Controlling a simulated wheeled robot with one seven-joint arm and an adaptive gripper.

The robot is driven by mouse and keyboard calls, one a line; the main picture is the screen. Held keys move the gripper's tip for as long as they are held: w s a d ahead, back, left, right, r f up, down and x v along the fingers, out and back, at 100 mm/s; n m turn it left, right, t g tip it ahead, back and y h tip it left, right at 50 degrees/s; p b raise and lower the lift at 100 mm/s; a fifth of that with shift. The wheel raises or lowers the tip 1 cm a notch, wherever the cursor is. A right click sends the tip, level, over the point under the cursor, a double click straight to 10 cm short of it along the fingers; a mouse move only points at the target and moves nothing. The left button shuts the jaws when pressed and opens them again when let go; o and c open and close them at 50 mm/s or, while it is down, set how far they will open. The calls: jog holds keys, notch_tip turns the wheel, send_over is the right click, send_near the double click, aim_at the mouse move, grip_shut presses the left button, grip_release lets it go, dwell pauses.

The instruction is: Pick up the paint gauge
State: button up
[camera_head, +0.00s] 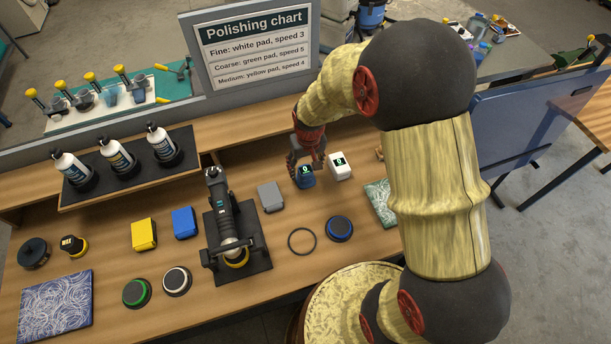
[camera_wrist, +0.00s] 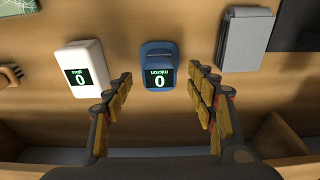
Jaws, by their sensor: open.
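The paint gauge appears to be the blue handheld device with a small display reading 0 and what looks like "micron". It lies on the wooden bench in the head view (camera_head: 305,179) and in the wrist view (camera_wrist: 158,53). My gripper (camera_head: 306,157) is just above and behind it in the head view, pointing down. In the wrist view my gripper (camera_wrist: 159,76) is open, with one finger to each side of the gauge's lower end and nothing held. The gauge's far end is partly hidden by the fingers in the head view.
A white meter (camera_head: 340,167) with a similar display stands close right of the gauge. A grey block (camera_head: 270,196) lies to its left. A polisher (camera_head: 235,235) on a dark stand is further left. A black ring (camera_head: 302,240) and blue-rimmed pad (camera_head: 339,229) lie in front.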

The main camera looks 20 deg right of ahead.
aim_at(306, 170)
jog(key=f, duration=0.3)
jog(key=shift+w+f, duration=0.15)
jog(key=shift+w, duration=0.1)
jog(key=c, duration=0.3)
jog(key=c, duration=1)
